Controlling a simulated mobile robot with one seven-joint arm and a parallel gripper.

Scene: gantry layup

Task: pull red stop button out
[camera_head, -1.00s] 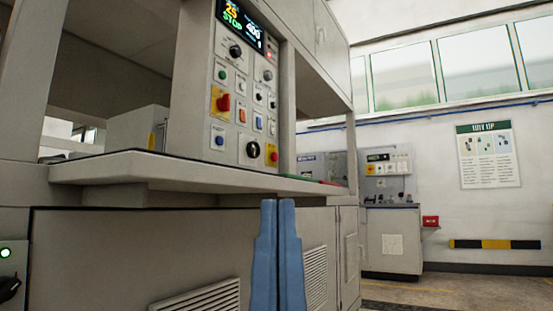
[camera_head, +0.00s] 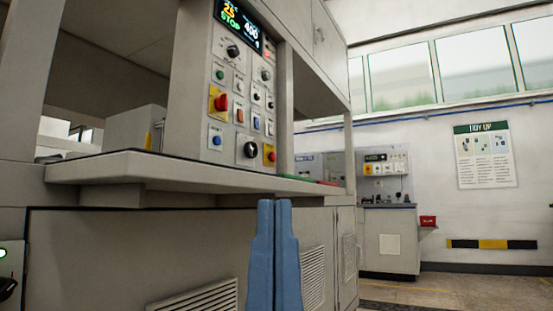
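The control panel (camera_head: 230,125) stands upright above a pale ledge, with several buttons and knobs and a lit display reading STOP at its top. A large red button (camera_head: 221,103) on a yellow plate sits at the panel's left side. A smaller red button (camera_head: 271,156) on a yellow plate sits at the lower right; I cannot tell from labels which is the stop button. My gripper (camera_head: 274,204) points up, in front of and below the ledge, apart from the panel. Its two blue fingers are together with nothing visible between them.
The ledge (camera_head: 200,167) juts out below the panel, above a cabinet with vents (camera_head: 195,297). A post (camera_head: 285,120) stands right of the panel. A farther bench (camera_head: 390,238) and red box (camera_head: 428,221) are at the right. The floor there looks clear.

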